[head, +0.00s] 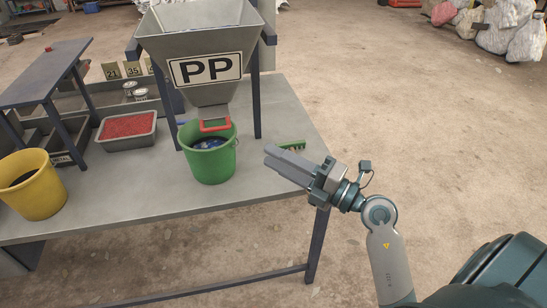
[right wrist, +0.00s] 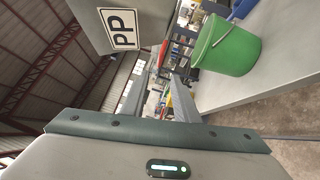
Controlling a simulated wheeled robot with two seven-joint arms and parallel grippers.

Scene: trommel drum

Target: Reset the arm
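My right gripper (head: 268,155) is raised near the table's right end, to the right of the green bucket (head: 211,160), pointing left. Its fingers are apart with nothing between them, as the right wrist view (right wrist: 160,95) shows. The green bucket stands on the table below the grey hopper (head: 205,30) marked PP and holds some blue and white pieces. It also shows in the right wrist view (right wrist: 228,50), to the right of the fingers. My left gripper is in neither view.
The grey table (head: 170,190) also carries a yellow bucket (head: 33,195), a tray of red granules (head: 127,128) and a green brush (head: 291,144) close behind my right gripper. White sacks (head: 510,30) lie at the back right. The floor right of the table is clear.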

